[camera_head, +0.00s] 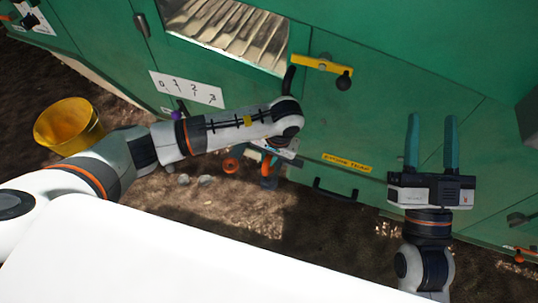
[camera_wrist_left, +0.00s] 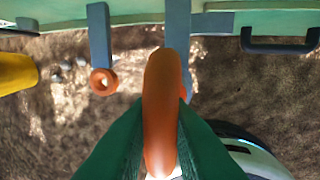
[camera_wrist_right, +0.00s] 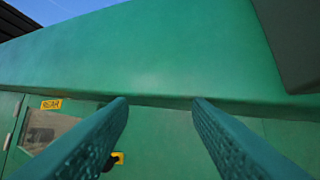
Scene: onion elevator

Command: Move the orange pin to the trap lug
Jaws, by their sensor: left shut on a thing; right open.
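The orange pin (camera_wrist_left: 162,105) is clamped between the green fingers of my left gripper (camera_wrist_left: 162,125); it points up the left wrist view. Its far end overlaps a grey lug (camera_wrist_left: 178,22) hanging below the green machine; whether they touch I cannot tell. A second grey lug (camera_wrist_left: 98,35) hangs to the left, with an orange ring (camera_wrist_left: 103,82) at its lower end. In the head view the ring (camera_head: 231,166) and a bit of orange (camera_head: 266,164) show below my left wrist, which hides most of that gripper. My right gripper (camera_head: 431,122) is open and empty before the machine's panel.
A yellow label (camera_head: 347,162) and a black handle (camera_head: 335,190) are on the panel right of the lugs. A yellow bar latch (camera_head: 321,64) with a black knob is above. A yellow bucket (camera_head: 69,126) stands on the soil at left. A white surface fills the foreground.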

